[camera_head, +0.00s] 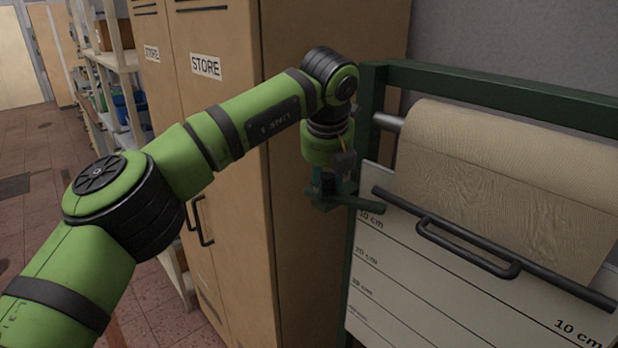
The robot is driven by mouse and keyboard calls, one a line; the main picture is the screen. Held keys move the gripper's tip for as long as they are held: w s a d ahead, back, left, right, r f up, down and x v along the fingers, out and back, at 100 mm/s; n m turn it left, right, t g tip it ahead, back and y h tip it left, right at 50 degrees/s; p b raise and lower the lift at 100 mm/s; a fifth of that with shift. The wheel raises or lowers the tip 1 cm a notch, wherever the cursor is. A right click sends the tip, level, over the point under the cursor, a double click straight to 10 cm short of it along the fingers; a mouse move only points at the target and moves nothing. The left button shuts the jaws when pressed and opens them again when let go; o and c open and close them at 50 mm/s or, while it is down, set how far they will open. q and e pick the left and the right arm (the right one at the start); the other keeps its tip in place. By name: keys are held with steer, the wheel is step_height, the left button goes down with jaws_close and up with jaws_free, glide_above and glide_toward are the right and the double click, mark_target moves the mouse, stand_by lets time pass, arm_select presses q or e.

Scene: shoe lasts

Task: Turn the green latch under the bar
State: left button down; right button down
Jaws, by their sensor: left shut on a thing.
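The dark green latch (362,203) sticks out to the right from the left post of the green frame, just under the left end of the dark bar (560,272). My left gripper (332,190) points down at the latch's left end and is shut on it. The fingertips are small and dark here, so the exact grip is hard to see. The bar slants across the lower edge of a tan sheet roll (500,165) and carries a dark loop handle (470,252). My right gripper is out of view.
The green frame (490,88) holds the roll and a white board (400,290) with cm marks. A tall tan cabinet (235,150) marked STORE stands close to my left arm. Shelves (118,70) stand at the far left, beside open tiled floor.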

arm_select(q)
steer(key=shift+w+d+r+n, duration=0.15)
steer(key=shift+r+n, duration=0.25)
steer(key=shift+n, duration=0.4)
steer(key=shift+y, duration=0.3)
steer(key=c, duration=1.1)
jaws_free()
steer(key=shift+o, duration=0.8)
steer(key=shift+w, duration=0.15)
steer(key=shift+w+f, duration=0.1)
steer(key=shift+f, duration=0.15)
steer(key=shift+s+r, duration=0.1)
steer(key=shift+s, duration=0.1)
steer(key=v, duration=1.1)
steer(key=shift+r, duration=0.35)
